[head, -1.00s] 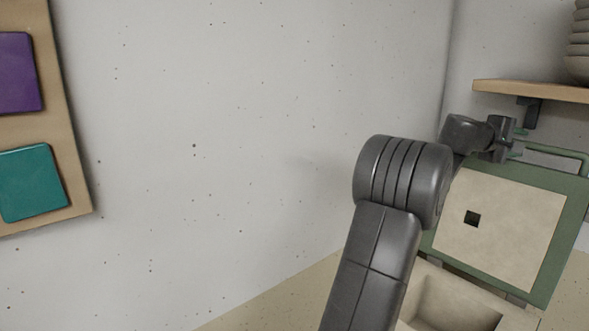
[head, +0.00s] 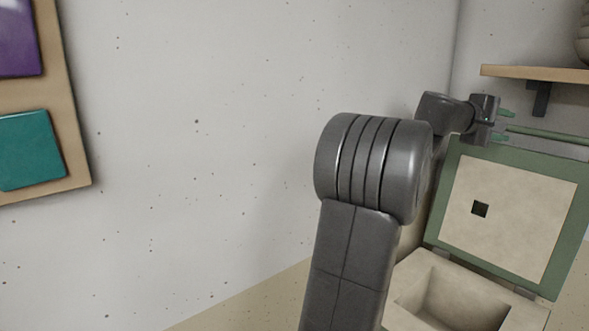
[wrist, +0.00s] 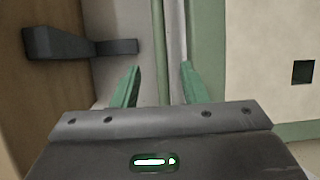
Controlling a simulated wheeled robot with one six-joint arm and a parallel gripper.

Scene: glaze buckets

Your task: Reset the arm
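My gripper (head: 502,126) is at the end of my dark grey arm, near the top edge of the raised green-framed lid (head: 572,225). In the wrist view my gripper (wrist: 160,85) has its two green fingers apart. The lid's green handle bar (wrist: 162,45) runs through the picture between them, with gaps on both sides and no contact seen. In the head view the handle bar (head: 548,135) lies just right of the fingers. The lid has a cream lining with a small dark square hole.
Below the lid is an open cream box (head: 455,300) with a hollow inside. A wooden shelf (head: 535,73) with a dark bracket (head: 540,98) is on the wall close to my gripper. A board (head: 70,170) with coloured tiles hangs at left. Bare wall lies between.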

